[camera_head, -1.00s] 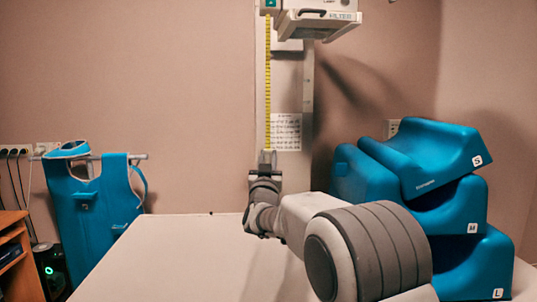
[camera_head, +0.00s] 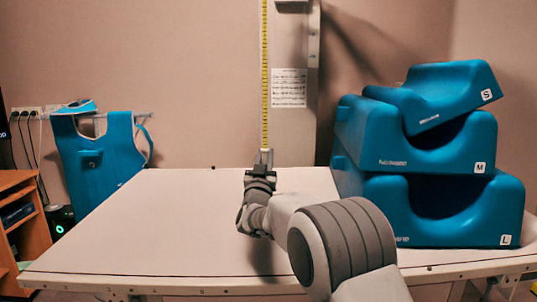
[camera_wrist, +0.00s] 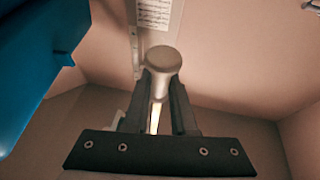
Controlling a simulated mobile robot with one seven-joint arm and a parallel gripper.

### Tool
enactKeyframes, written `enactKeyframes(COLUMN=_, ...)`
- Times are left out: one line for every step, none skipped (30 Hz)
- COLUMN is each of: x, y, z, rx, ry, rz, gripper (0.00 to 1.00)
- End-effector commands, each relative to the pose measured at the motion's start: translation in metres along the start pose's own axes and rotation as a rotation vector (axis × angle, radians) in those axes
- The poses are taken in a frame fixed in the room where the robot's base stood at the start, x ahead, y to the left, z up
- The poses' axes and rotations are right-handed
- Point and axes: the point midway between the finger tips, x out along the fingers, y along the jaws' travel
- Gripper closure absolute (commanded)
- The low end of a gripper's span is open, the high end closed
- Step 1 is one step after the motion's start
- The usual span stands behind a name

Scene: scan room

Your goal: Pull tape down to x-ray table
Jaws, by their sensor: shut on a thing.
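The yellow measuring tape (camera_head: 265,75) hangs straight down in front of the wall column in the head view; its top end is out of frame. My gripper (camera_head: 264,157) is at its lower end, shut on the tape's end piece. In the wrist view, a grey rounded end piece (camera_wrist: 163,60) sits between the fingers of my gripper (camera_wrist: 160,85), with a pale strip of tape (camera_wrist: 155,118) between them. The white x-ray table (camera_head: 150,220) spreads below and around my arm. My gripper appears near the table's far edge; the exact gap is unclear.
Blue cushions (camera_head: 440,205) marked S, M and L are stacked on the table's right side, close to my arm. A blue apron (camera_head: 95,155) hangs at the left. A wooden shelf (camera_head: 25,225) stands at the far left. The table's left half is clear.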

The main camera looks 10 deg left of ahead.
Motion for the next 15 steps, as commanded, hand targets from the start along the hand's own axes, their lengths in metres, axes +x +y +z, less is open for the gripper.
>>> enactKeyframes(x=-0.0016, y=-0.0017, z=0.0038, rx=0.0, ry=-0.006, rz=-0.002, gripper=1.0)
enactKeyframes(x=-0.0016, y=-0.0018, z=0.0039, rx=0.0, ry=-0.006, rz=-0.002, gripper=1.0)
enactKeyframes(x=-0.0016, y=-0.0018, z=0.0038, rx=0.0, ry=-0.006, rz=-0.002, gripper=1.0)
enactKeyframes(x=-0.0016, y=-0.0018, z=0.0037, rx=0.0, ry=-0.006, rz=-0.002, gripper=1.0)
enactKeyframes(x=-0.0015, y=-0.0018, z=0.0037, rx=0.0, ry=-0.006, rz=-0.002, gripper=1.0)
enactKeyframes(x=-0.0015, y=-0.0018, z=0.0036, rx=0.0, ry=-0.006, rz=-0.002, gripper=1.0)
enactKeyframes(x=-0.0015, y=-0.0017, z=0.0036, rx=0.0, ry=-0.006, rz=-0.002, gripper=1.0)
enactKeyframes(x=-0.0015, y=-0.0017, z=0.0036, rx=0.0, ry=-0.006, rz=-0.002, gripper=1.0)
enactKeyframes(x=-0.0015, y=-0.0017, z=0.0035, rx=0.0, ry=-0.006, rz=-0.002, gripper=1.0)
enactKeyframes(x=-0.0015, y=-0.0017, z=0.0035, rx=0.0, ry=-0.006, rz=-0.002, gripper=1.0)
enactKeyframes(x=-0.0014, y=-0.0017, z=0.0035, rx=0.0, ry=-0.006, rz=-0.002, gripper=0.74)
enactKeyframes(x=-0.0014, y=-0.0016, z=0.0034, rx=0.0, ry=-0.006, rz=-0.002, gripper=0.67)
enactKeyframes(x=-0.0014, y=-0.0015, z=0.0033, rx=0.0, ry=-0.005, rz=-0.002, gripper=0.61)
enactKeyframes(x=-0.0013, y=-0.0015, z=0.0031, rx=0.0, ry=-0.005, rz=-0.002, gripper=0.56)
enactKeyframes(x=-0.0012, y=-0.0013, z=0.0028, rx=0.0, ry=-0.004, rz=-0.001, gripper=0.49)
